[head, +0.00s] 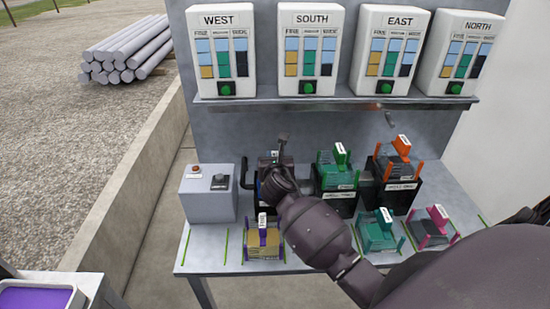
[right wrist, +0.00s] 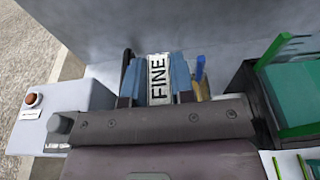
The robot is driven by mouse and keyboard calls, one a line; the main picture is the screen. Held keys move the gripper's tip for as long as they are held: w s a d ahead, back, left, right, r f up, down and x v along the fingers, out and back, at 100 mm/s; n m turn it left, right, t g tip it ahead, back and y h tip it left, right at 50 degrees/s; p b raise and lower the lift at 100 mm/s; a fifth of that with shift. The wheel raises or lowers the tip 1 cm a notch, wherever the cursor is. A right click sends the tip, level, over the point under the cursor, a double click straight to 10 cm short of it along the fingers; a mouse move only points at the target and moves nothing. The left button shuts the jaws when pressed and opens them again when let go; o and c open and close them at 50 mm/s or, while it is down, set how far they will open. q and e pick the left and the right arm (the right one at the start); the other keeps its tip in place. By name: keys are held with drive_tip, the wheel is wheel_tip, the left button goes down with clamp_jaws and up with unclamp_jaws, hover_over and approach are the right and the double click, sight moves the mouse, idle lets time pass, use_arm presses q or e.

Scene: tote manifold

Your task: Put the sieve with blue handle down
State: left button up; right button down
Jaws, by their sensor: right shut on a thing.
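My right gripper (head: 277,165) is at the left black holder on the bench, with its arm reaching in from the lower right. It is shut on the sieve with blue handle, whose blue sides and white FINE label (right wrist: 158,80) show just beyond the gripper in the right wrist view. In the head view the gripper and forearm hide most of this sieve and its holder, so I cannot tell whether the sieve rests fully in it. My left gripper is not in view.
A green sieve (head: 335,171) and an orange sieve (head: 395,163) sit on black holders to the right. Yellow-purple (head: 264,243), teal (head: 378,232) and pink (head: 434,229) sieves stand along the front. A grey button box (head: 207,194) is at left; a shelf (head: 335,103) hangs above.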

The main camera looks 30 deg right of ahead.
drive_tip(key=c, duration=1)
unclamp_jaws()
drive_tip(key=shift+o, duration=0.2)
drive_tip(key=v, duration=1.2)
drive_tip(key=s+a+f+m+g+y, duration=0.1)
drive_tip(key=s+f+m+y, duration=0.3)
drive_tip(key=s+f+m, duration=0.4)
drive_tip(key=s+a+f+m+y, duration=0.3)
drive_tip(key=s+f+m, duration=0.6)
drive_tip(key=m, duration=1.2)
drive_tip(key=shift+s+f+g+y+p, duration=0.3)
drive_tip(key=shift+s+g+y, duration=0.15)
drive_tip(key=shift+s, duration=0.7)
drive_tip(key=shift+a, duration=0.1)
